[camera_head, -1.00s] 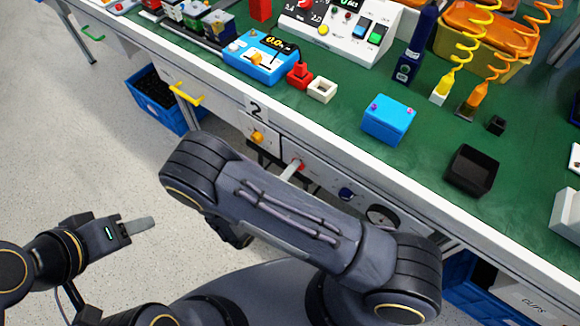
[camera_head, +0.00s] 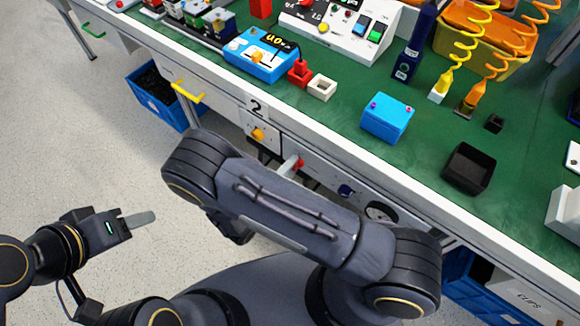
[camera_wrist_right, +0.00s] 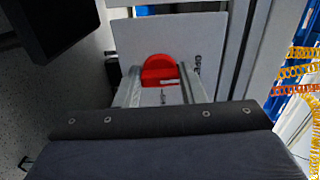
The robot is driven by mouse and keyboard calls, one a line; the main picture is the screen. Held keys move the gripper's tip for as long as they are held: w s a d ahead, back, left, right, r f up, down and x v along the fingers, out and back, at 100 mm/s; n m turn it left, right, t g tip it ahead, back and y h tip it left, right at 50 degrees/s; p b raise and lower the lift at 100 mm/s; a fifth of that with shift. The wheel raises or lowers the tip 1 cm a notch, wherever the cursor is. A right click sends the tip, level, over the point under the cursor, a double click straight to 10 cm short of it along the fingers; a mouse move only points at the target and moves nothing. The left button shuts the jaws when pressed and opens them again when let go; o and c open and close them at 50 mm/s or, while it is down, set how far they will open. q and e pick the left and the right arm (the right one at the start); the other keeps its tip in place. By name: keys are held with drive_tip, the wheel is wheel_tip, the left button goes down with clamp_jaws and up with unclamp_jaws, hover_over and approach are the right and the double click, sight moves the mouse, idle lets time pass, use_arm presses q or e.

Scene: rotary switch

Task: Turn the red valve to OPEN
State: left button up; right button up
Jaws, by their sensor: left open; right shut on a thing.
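The red valve (camera_wrist_right: 160,70) sits on a pale panel (camera_wrist_right: 135,40) in the right wrist view, with dark lettering beside it, too small to read in full. In the head view only a bit of the red valve (camera_head: 299,163) shows on the front of the bench, beside a light finger of my right gripper (camera_head: 289,165). In the right wrist view my right gripper (camera_wrist_right: 160,92) has one finger on each side of the valve and is shut on it. My left gripper (camera_head: 138,219) is open and empty over the floor at the left, away from the bench.
The bench front carries a yellow knob (camera_head: 257,134), a blue knob (camera_head: 346,190) and a round gauge (camera_head: 381,212). A blue crate (camera_head: 158,98) stands below. The floor at left is clear.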

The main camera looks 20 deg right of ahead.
drive_tip(key=o, duration=1)
drive_tip(key=shift+a, duration=0.1)
drive_tip(key=v, duration=0.7)
drive_tip(key=shift+s+a, duration=0.3)
